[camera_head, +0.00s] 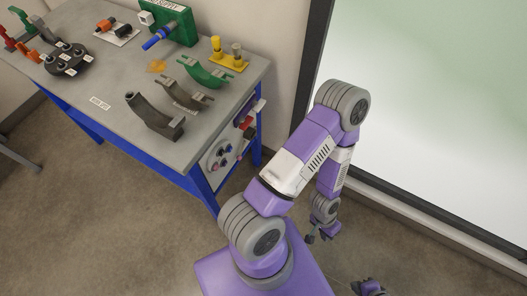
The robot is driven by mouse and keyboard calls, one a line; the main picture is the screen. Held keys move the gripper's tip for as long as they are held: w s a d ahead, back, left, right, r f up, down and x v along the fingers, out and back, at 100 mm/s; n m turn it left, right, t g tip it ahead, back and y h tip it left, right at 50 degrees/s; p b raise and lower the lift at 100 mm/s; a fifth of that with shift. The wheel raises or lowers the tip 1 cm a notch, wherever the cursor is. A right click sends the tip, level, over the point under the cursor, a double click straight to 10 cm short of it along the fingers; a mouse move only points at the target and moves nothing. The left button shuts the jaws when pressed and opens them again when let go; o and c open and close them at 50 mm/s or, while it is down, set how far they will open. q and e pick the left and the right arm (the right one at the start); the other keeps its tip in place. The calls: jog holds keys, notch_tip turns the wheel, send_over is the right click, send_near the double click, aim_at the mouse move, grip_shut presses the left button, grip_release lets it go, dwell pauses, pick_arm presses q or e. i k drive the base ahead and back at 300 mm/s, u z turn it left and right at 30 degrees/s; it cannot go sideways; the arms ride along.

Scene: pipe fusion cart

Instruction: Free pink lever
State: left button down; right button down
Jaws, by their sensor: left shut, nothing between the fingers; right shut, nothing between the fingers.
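I cannot make out a clearly pink lever. The side panel (219,153) at the right end of the cart carries small red, dark and bluish parts, too small to tell apart. A red part (249,131) sticks out near its upper right. My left gripper (313,238) is shut and empty, hanging low over the floor, right of the cart and apart from it. My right gripper (368,287) is shut and empty at the bottom edge, partly cut off by the frame.
The grey cart top (110,75) with blue legs holds a green supply box (181,24) with a blue handle (158,39), a green curved piece (205,74), a dark half-pipe (155,114) and a yellow stand (228,60). A whiteboard (440,90) stands right. Floor left of my base is clear.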

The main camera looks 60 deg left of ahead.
aim_at(239, 157)
jog(key=i, duration=0.6)
jog(key=u, duration=3.4)
jog(key=i, duration=0.5)
jog(key=u, duration=0.05)
